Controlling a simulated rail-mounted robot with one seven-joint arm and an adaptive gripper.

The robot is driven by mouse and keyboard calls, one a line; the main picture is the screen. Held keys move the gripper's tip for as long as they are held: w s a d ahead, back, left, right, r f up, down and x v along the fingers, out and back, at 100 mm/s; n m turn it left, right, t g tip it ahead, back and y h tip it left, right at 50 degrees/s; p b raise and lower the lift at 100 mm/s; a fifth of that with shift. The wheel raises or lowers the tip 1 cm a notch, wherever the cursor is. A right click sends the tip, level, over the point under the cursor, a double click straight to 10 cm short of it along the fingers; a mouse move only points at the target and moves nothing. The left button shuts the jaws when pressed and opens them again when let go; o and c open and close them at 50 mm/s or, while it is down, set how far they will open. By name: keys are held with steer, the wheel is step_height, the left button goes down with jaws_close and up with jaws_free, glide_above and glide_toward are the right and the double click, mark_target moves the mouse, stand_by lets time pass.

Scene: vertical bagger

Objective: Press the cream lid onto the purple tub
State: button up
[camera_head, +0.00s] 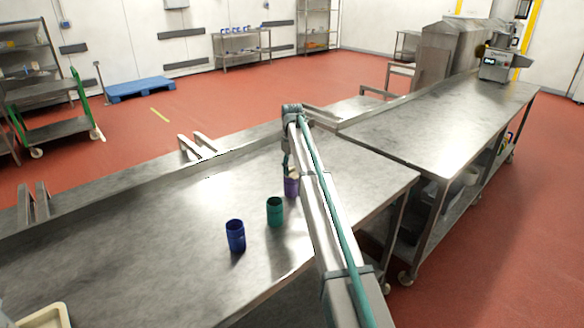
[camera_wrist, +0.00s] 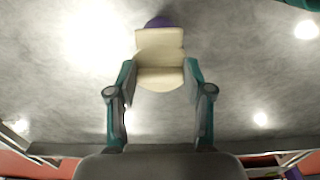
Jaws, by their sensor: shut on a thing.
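The purple tub (camera_head: 291,188) stands on the steel table, partly hidden by my arm. In the wrist view only a bit of the purple tub (camera_wrist: 158,21) shows beyond the cream lid (camera_wrist: 160,45). The cream lid sits between the two teal-edged fingers of my gripper (camera_wrist: 160,75), which is shut on it. In the head view a small cream patch shows at the tub's top, under my gripper (camera_head: 289,165). The lid is over or very close to the tub; I cannot tell whether they touch.
A green tub (camera_head: 275,212) stands close to the purple one, and a blue tub (camera_head: 236,236) stands further left. A cream tray (camera_head: 47,317) lies at the lower left. The table's left part is clear. A second steel table (camera_head: 430,130) adjoins at right.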

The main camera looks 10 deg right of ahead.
steer(key=shift+f, duration=0.2)
steer(key=o, duration=1.4)
steer(key=shift+r, duration=0.15)
steer(key=shift+r+p, duration=1.6)
steer(key=shift+r, duration=1.75)
